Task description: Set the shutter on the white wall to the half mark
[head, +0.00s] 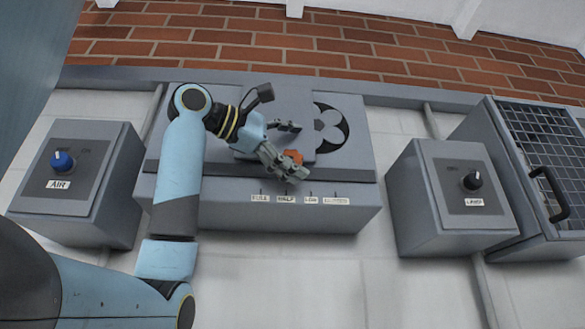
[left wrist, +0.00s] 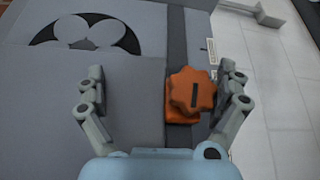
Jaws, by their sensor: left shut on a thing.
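The shutter is a grey plate (head: 292,105) on the wall box, with an orange knob (head: 292,157) at its lower edge. It covers the left part of a round vent (head: 333,127); the right part shows dark. Labels below appear to read FULL, HALF (head: 286,199), LOW and one I cannot read. The knob is above the HALF and LOW area; its exact mark is unclear. In the left wrist view the knob (left wrist: 192,93) lies between the fingers, close to the right one. My right gripper is not in view.
A box with a blue dial (head: 63,162) labelled AIR is at the left. A box with a black dial (head: 472,181) is right of the shutter box. A mesh-fronted cabinet (head: 545,150) with a black handle stands far right. The wall below the shutter box is clear.

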